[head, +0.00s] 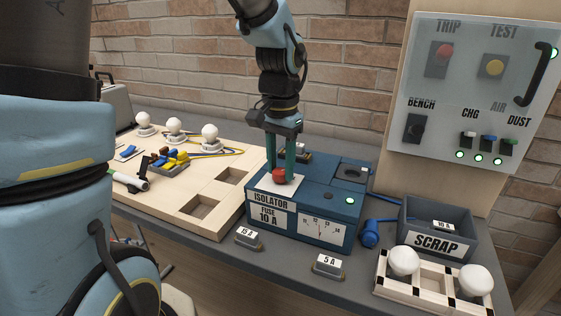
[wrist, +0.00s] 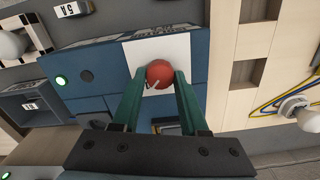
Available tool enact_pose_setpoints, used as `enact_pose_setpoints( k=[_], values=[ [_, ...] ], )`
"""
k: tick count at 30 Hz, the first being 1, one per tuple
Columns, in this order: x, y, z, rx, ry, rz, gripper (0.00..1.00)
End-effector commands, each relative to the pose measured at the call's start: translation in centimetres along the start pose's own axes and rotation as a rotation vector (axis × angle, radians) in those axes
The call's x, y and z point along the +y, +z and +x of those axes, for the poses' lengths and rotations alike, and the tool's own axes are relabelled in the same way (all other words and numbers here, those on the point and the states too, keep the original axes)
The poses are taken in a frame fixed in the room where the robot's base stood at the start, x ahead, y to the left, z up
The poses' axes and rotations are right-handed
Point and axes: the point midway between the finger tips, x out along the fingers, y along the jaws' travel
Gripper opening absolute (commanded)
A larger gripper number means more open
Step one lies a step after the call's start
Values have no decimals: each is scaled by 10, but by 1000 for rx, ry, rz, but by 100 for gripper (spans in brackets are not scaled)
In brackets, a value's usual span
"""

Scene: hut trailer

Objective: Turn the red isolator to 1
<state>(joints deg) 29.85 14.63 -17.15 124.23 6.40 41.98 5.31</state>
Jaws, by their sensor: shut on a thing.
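The red isolator knob (head: 280,176) stands on a white plate (head: 265,183) on top of the blue box (head: 318,205) labelled ISOLATOR. My gripper (head: 281,172) points down from above, and its two green fingers are shut on the red knob. In the wrist view the knob (wrist: 160,74) sits between the two fingertips (wrist: 160,80), with a small pale mark on its near side. The rest of the white plate (wrist: 150,50) shows around it. I cannot read which position the knob points to.
A grey SCRAP bin (head: 436,232) stands right of the box. Fuse blocks labelled 15 A (head: 248,238) and 5 A (head: 328,265) lie in front. A wooden board (head: 190,195) with bulbs is at left. A wall panel (head: 475,95) is at the right.

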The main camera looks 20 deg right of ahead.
Motion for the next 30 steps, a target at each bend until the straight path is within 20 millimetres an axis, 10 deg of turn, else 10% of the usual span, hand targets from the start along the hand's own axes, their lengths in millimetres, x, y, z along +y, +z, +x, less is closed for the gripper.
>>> enact_pose_setpoints(
  k=[18, 19, 30],
  values=[
    [0, -1, -1, 3, -1, 42, 0],
    [0, -1, -1, 3, -1, 42, 46],
    [0, 0, 0, 1, 0, 40, 74]
  ],
)
